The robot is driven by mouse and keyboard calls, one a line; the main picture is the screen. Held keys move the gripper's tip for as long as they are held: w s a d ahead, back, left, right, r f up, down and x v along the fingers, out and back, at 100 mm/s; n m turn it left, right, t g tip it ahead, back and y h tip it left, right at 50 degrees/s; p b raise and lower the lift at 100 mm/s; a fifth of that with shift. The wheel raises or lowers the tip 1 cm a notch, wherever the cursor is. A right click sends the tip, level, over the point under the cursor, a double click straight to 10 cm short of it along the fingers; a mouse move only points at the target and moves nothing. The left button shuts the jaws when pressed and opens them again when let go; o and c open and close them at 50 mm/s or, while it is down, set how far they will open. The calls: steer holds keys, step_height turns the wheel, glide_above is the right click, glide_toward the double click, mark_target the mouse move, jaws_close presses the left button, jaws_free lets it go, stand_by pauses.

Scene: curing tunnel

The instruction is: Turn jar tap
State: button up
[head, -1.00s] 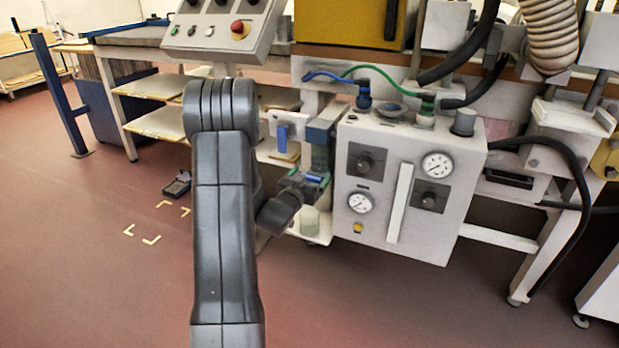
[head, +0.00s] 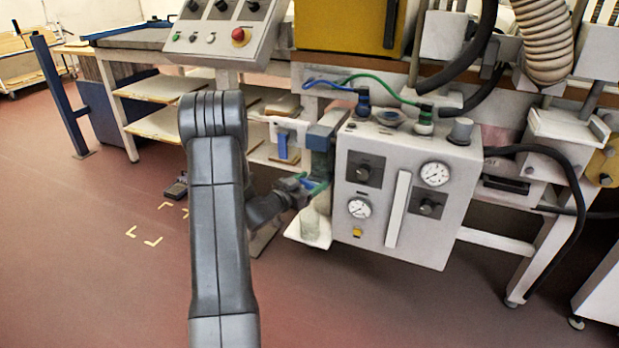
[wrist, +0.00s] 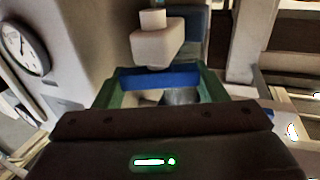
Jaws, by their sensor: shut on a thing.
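My gripper (head: 311,187) has green fingers and is at the left side of the grey panel box, just above the jar. It is shut on the blue tap handle (wrist: 160,77), which spans the gap between the green fingers in the wrist view. A pale tap body (wrist: 157,42) is just beyond the handle. A pale, cloudy jar (head: 313,222) stands on a small white shelf (head: 296,237) below my gripper. The fingers hide part of the tap in the head view, and part of the jar's top is hard to make out.
The grey box (head: 405,195) with gauges and knobs is close on the right of my gripper. Hoses (head: 470,55) run above the box. The red floor (head: 90,240) at left is mostly clear.

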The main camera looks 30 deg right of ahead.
steer(key=m+g+p, duration=0.1)
steer(key=m+g, duration=0.1)
steer(key=g, duration=0.2)
steer(key=m+g+h+p, duration=0.1)
steer(key=m+g+p, duration=0.1)
steer(key=m+g, duration=0.1)
steer(key=shift+r+m+g, duration=0.1)
steer(key=shift+m+g, duration=0.2)
steer(key=shift+g, duration=0.5)
steer(key=m+g+y, duration=0.1)
steer(key=m+g, duration=0.2)
steer(key=g, duration=0.2)
steer(key=shift+w, duration=0.1)
steer(key=shift+d+m+g+y, duration=0.15)
steer(key=shift+m+g+y, duration=1.15)
steer(key=shift+m+g, duration=0.5)
steer(key=shift+g, duration=0.4)
steer(key=o, duration=1)
steer(key=shift+s, duration=0.2)
steer(key=shift+w, duration=0.1)
